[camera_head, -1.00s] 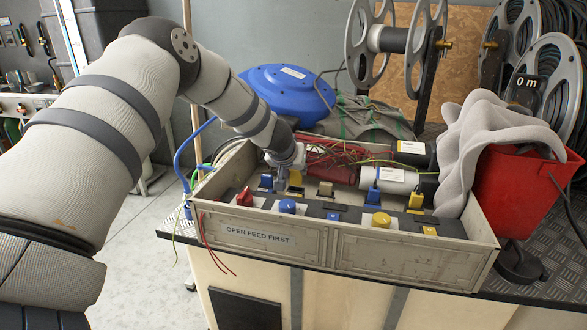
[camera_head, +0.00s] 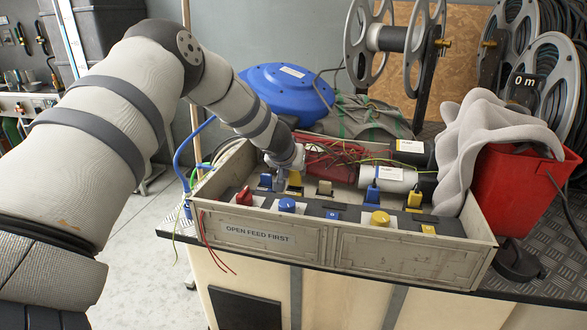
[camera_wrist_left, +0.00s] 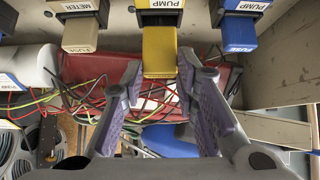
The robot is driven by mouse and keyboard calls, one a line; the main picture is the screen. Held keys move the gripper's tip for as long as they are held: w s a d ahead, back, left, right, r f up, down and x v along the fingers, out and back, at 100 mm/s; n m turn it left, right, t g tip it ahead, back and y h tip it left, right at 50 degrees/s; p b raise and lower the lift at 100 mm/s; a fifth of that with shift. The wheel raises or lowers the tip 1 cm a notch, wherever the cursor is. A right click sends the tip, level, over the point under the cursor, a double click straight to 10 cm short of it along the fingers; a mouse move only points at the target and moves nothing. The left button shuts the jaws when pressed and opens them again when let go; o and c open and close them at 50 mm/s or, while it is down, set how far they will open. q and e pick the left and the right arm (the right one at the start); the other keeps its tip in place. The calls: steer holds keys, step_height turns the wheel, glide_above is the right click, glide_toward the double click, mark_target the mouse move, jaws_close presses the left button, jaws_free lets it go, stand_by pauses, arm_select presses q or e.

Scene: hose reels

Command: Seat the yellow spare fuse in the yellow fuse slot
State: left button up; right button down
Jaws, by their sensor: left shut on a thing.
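A yellow fuse (camera_head: 295,179) stands in the back row of the grey panel box, between a blue fuse and a beige one. My left gripper (camera_head: 281,180) is at it. In the left wrist view the two purple fingers (camera_wrist_left: 160,85) are shut on the sides of this yellow fuse (camera_wrist_left: 159,52), whose far end meets a dark holder labelled PUMP. A second yellow fuse (camera_head: 414,201) stands farther right in the same row. A dark slot with a yellow mark (camera_head: 428,229) lies in the front row, right of the yellow knob; it looks empty. My right gripper is out of view.
The box (camera_head: 330,245) has raised walls and a red lever (camera_head: 244,196), blue knob (camera_head: 287,205) and yellow knob (camera_head: 380,218). Loose wires and cylinders lie behind the fuses. A red bucket (camera_head: 515,190) with a grey cloth stands at the right.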

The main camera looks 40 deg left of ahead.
arm_select(q)
steer(key=shift+f+b, duration=0.4)
steer(key=shift+f, duration=1.05)
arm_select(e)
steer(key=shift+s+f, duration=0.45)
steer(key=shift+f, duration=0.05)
arm_select(q)
steer(key=o, duration=1.1)
steer(key=v, duration=1.2)
